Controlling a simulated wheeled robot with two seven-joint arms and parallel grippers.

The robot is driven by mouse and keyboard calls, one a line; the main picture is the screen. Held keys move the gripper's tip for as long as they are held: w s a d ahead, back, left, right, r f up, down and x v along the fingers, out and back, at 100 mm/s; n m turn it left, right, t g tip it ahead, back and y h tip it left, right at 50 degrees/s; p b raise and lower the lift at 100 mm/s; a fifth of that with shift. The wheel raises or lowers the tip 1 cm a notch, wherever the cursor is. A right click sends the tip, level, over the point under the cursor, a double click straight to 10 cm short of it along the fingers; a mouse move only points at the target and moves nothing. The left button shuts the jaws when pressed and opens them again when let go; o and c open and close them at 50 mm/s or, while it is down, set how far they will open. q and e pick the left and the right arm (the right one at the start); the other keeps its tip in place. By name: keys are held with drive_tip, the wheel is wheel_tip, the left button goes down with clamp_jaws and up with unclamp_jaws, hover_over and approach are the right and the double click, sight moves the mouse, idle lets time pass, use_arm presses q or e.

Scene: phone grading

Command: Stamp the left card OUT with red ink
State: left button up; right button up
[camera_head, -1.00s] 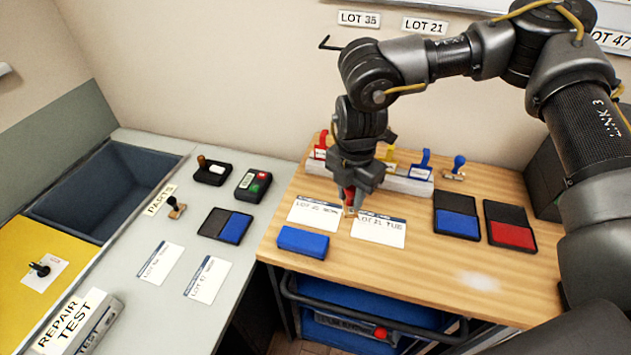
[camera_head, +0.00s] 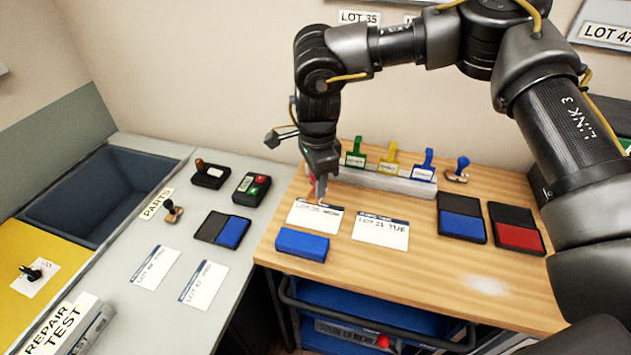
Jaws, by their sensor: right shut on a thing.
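The left card (camera_head: 312,219) lies flat on the wooden desk, white with a dark header and printed lot text. The right card (camera_head: 380,232), reading LOT 21 TUE, lies beside it. My right gripper (camera_head: 318,196) points down at the left card's far edge, shut on a small red thing (camera_head: 313,186), mostly hidden by the fingers. I cannot tell whether it touches the card. The red ink pad (camera_head: 517,238) lies open at the right, next to the blue ink pad (camera_head: 461,228). No red mark shows on the visible part of the left card. My left gripper is not in view.
A blue block (camera_head: 302,244) lies in front of the left card. A blue-knobbed stamp (camera_head: 460,168) stands behind the pads.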

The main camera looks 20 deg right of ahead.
drive_tip(key=shift+w+a+n, duration=0.1)
drive_tip(key=shift+w+n, duration=0.05)
drive_tip(key=shift+n, duration=0.75)
drive_tip(key=shift+f, duration=0.1)
wheel_tip(320, 180, down, 5)
drive_tip(key=b, duration=0.4)
drive_tip(key=shift+f+b, duration=0.4)
drive_tip(key=shift+f+b, duration=0.3)
drive_tip(key=shift+f, duration=0.25)
drive_tip(key=shift+f, duration=0.1)
idle(1.4)
drive_tip(key=shift+r+p, duration=2.95)
drive_tip(key=shift+r, duration=0.6)
